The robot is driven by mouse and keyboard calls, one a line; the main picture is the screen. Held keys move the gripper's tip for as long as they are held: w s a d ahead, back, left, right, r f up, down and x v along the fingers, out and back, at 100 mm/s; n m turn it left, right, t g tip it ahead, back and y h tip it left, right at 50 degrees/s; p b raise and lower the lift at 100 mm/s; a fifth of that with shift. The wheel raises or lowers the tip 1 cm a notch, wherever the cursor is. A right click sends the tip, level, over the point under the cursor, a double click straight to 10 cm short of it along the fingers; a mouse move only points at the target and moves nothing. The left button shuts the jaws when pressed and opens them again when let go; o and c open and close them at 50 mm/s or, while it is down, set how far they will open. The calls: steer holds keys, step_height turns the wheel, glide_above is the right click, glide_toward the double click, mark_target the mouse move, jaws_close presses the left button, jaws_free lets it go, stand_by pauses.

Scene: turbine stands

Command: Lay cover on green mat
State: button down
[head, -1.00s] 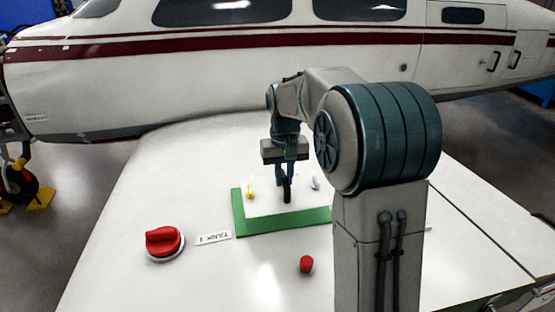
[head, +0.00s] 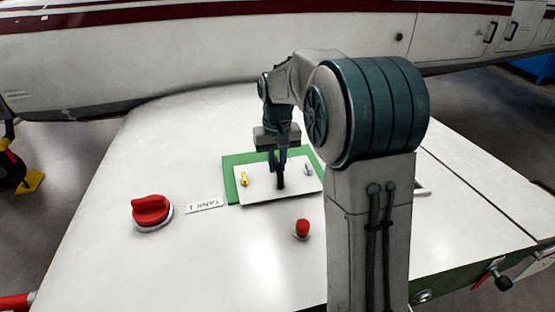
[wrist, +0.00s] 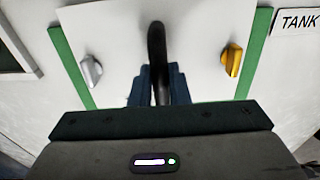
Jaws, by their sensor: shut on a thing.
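The cover (head: 262,188) is a white plate with a black handle (head: 280,178), a yellow latch and a grey latch. It lies over the green mat (head: 232,176), held or resting there; I cannot tell whether it touches. In the head view green shows along its left and far sides, and its near edge hides the mat's front. In the wrist view the cover (wrist: 120,50) has green strips (wrist: 70,65) on both sides. My gripper (head: 279,170) is shut on the black handle, which also shows in the wrist view (wrist: 157,50).
On the white wing surface are a large red knob (head: 151,211) at left, a TANK label (head: 205,205) and a small red cap (head: 302,228) in front. A dark framed opening (wrist: 12,55) shows at the wrist view's left. The aircraft body (head: 220,60) stands behind.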

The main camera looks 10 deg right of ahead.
mark_target(277, 163)
steer(key=shift+f, duration=0.35)
stand_by(0.4)
steer(key=c, duration=1.1)
jaws_free()
steer(key=shift+c, duration=0.2)
steer(key=shift+r, duration=0.1)
steer(key=shift+r+p, duration=2.75)
steer(key=shift+r, duration=0.75)
